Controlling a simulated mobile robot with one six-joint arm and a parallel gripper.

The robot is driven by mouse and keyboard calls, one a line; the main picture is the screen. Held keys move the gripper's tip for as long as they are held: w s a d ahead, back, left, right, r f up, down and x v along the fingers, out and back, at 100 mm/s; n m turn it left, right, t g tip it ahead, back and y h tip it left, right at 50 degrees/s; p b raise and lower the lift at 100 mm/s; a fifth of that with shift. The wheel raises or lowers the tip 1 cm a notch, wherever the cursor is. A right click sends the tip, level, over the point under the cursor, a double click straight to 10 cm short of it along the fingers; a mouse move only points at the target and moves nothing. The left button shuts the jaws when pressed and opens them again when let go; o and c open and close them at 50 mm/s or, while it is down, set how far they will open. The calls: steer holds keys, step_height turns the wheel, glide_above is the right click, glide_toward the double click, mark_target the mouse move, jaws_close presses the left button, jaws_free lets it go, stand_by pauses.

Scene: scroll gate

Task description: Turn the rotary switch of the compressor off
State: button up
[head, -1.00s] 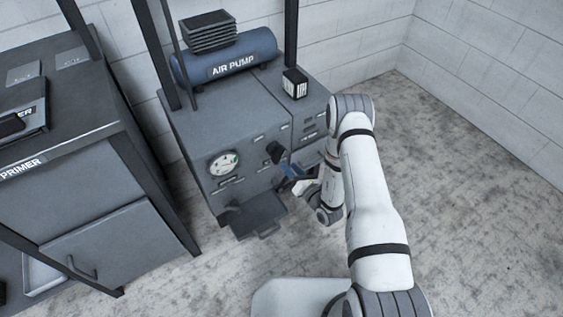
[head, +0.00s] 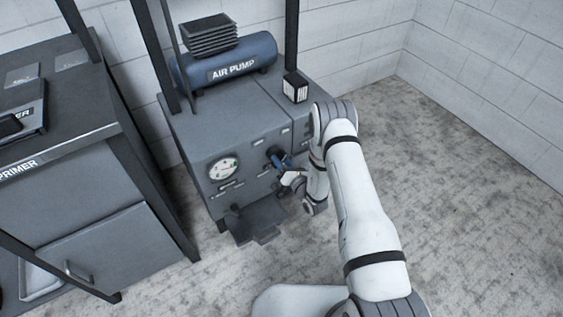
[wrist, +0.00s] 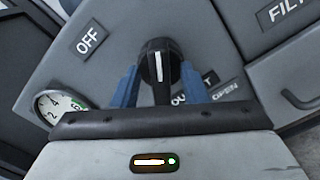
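The rotary switch is a black knob with a white line (wrist: 158,64) on the front panel of the grey compressor cabinet (head: 195,125). In the wrist view the knob stands between the two blue fingers of my gripper (wrist: 160,85), with a visible gap on both sides. The white line points roughly up in that view. In the head view my gripper (head: 281,163) is at the knob, which is mostly hidden there.
A round gauge (head: 224,168) is left of the knob. A blue air pump tank (head: 225,62) and a small black-and-white box (head: 295,87) stand on top. A dark tray (head: 257,220) juts out below the panel. The primer cabinet (head: 75,165) is at left.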

jaws_close()
steer(key=shift+a, duration=0.1)
steer(key=shift+n, duration=0.4)
steer(key=shift+s+a+n+b, duration=0.1)
steer(key=shift+n+b, duration=0.8)
steer(key=shift+n, duration=1.3)
steer(key=shift+s+a+n+b, duration=0.1)
steer(key=shift+n+b, duration=0.8)
steer(key=shift+n, duration=1.3)
steer(key=shift+s+a+n+b, duration=0.1)
steer(key=shift+n+b, duration=0.8)
steer(key=shift+n, duration=1.3)
